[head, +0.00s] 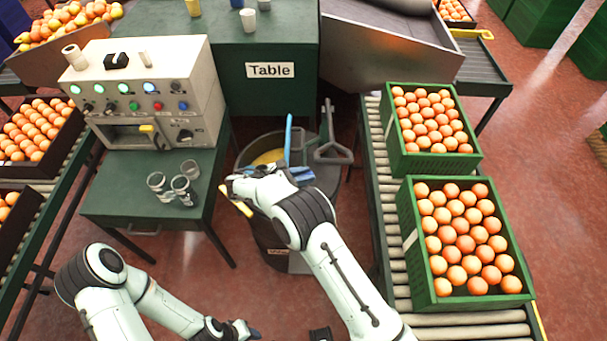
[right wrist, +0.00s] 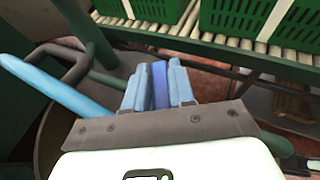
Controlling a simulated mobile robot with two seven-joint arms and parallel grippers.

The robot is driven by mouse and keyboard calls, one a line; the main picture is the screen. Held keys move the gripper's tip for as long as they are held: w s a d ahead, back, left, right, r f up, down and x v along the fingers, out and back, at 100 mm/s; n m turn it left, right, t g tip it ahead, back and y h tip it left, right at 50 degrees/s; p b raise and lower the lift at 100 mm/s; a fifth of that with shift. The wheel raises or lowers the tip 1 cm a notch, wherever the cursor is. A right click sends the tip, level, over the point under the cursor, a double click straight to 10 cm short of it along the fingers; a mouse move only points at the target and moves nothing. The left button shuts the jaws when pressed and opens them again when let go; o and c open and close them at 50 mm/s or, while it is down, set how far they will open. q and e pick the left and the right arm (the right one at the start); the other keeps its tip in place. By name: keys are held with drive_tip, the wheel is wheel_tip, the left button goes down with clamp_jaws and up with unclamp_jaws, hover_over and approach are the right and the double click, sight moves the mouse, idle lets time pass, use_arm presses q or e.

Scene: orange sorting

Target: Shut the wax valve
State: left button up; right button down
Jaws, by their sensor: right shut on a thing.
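My right gripper (head: 302,175) is over the dark drum (head: 270,235) in front of the table, its light blue fingers pointing right. In the right wrist view the fingers (right wrist: 159,88) are shut on a narrow dark blue piece (right wrist: 160,85). I cannot tell whether this piece is the wax valve, and no valve is clearly marked. The control box (head: 150,90) at left has coloured buttons, lights, and a black knob (head: 185,137). My left gripper (head: 250,332) is low at the bottom edge, away from these things; its finger gap is not clear.
A light blue shaft (head: 288,140) and a grey handle (head: 330,145) rise from the drum beside my right gripper. Several glasses (head: 180,190) stand on the green side table (head: 110,205). Green crates (head: 412,250) of oranges sit on the right roller conveyor (head: 400,290).

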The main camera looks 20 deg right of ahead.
drive_tip(key=c, duration=1)
unclamp_jaws()
drive_tip(key=shift+c, duration=0.2)
